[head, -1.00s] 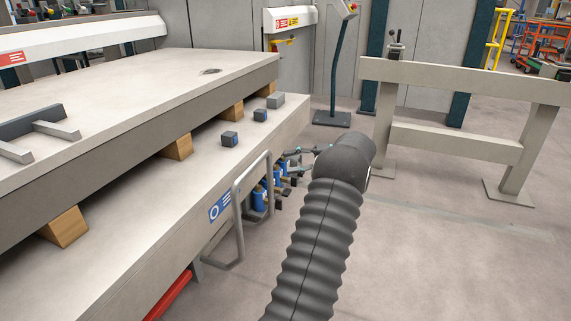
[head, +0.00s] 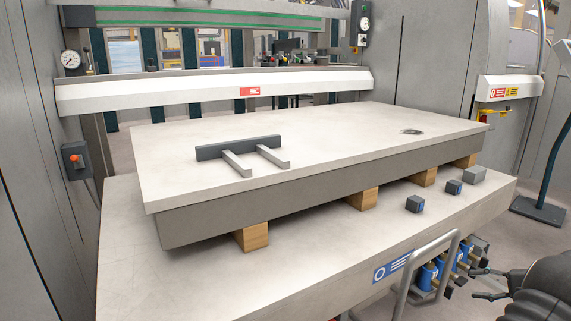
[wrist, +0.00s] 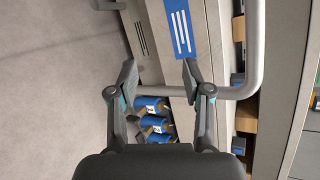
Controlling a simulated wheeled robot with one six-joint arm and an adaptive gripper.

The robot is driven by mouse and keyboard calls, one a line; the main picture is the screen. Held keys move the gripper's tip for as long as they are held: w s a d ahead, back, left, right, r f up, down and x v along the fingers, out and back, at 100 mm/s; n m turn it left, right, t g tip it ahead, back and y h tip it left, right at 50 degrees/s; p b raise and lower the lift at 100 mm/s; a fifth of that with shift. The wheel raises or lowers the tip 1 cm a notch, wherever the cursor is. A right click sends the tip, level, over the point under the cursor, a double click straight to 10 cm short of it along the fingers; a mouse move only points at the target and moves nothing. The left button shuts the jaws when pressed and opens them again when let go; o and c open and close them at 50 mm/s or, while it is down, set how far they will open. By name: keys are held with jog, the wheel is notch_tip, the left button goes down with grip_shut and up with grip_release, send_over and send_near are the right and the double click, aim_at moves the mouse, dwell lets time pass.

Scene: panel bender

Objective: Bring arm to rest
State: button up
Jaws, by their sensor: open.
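My gripper (head: 474,284) is at the lower right of the head view, beside the front side of the machine's bed, next to several blue cylinders (head: 428,277). Its two fingers are spread apart with nothing between them. In the wrist view my gripper (wrist: 159,68) also shows open, with a blue label (wrist: 181,30) beyond the right fingertip. The blue cylinders (wrist: 152,122) show between the fingers there. Most of my arm is cut off at the right edge of the head view.
A bent metal rail (head: 426,262) stands out from the bed's front, close to my gripper. A thick slab (head: 330,140) lies on wooden blocks (head: 363,199) on the bed (head: 200,285). Small grey blocks (head: 414,204) sit along the bed. Open floor shows at far right.

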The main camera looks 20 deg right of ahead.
jog(key=w+a+r+n+g+h+p, duration=0.1)
jog(key=w+a+r+n+g, duration=0.15)
jog(key=a, duration=0.75)
jog(key=w+a+r+n+g+h+p, duration=0.1)
jog(key=a+r+g, duration=0.25)
jog(key=a, duration=0.65)
jog(key=w+a+r+n+g+h+p, duration=0.1)
jog(key=w+a+r+n+g+p, duration=0.2)
jog(key=a, duration=0.7)
jog(key=s+a+r+n+t+h+p, duration=0.1)
jog(key=a+r, duration=0.4)
jog(key=a, duration=0.5)
jog(key=s+a+r+n+t+p, duration=0.1)
jog(key=s+a+r+n+p, duration=0.1)
jog(key=a+n, duration=0.4)
jog(key=s+a+r+n+t+h+p, duration=0.1)
jog(key=s+a+r+n, duration=0.2)
jog(key=a+r, duration=0.4)
jog(key=a, duration=0.7)
jog(key=shift+s+r+n+h, duration=0.2)
jog(key=shift+r+n+h, duration=0.1)
jog(key=shift+r+n, duration=0.05)
jog(key=shift+c, duration=0.7)
